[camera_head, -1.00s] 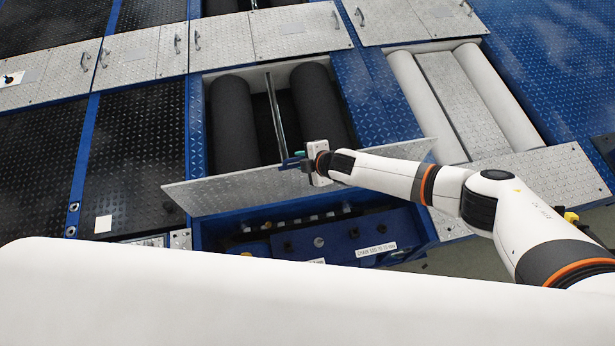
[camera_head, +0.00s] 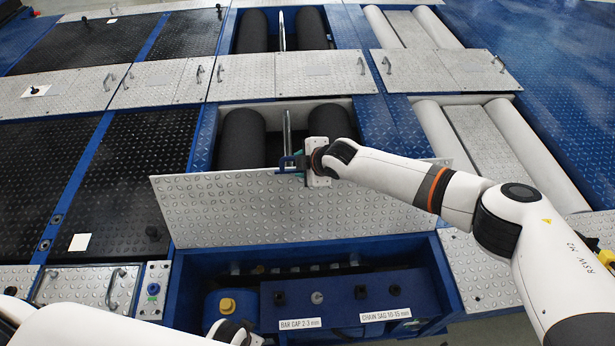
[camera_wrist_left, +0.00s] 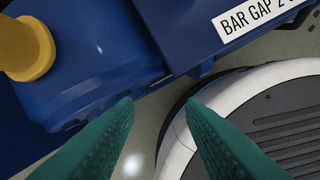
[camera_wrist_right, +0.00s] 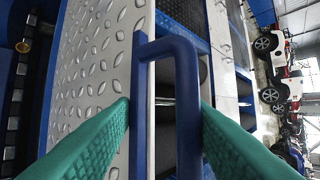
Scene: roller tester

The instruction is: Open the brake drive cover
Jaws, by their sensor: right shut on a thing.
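The brake drive cover (camera_head: 265,213), a silver tread-plate panel, stands raised and steeply tilted over the opened bay in the head view. Its blue handle (camera_wrist_right: 175,48) is between the green fingers of my right gripper (camera_wrist_right: 165,108), which is shut on it. In the head view, the right gripper (camera_head: 296,164) is at the panel's top edge. Below the panel is the blue drive bay with a yellow-capped blue unit (camera_head: 226,304). My left gripper (camera_wrist_left: 158,102) is open and empty beside that blue unit, low in its wrist view; its fingertips are not clear in the head view.
A blue block with a BAR GAP label (camera_head: 300,323) and a CHAIN SAG label (camera_head: 386,315) sits in the bay. Dark rollers (camera_head: 241,138) lie behind the panel. Other tread-plate covers with handles surround it. My right arm crosses the right side.

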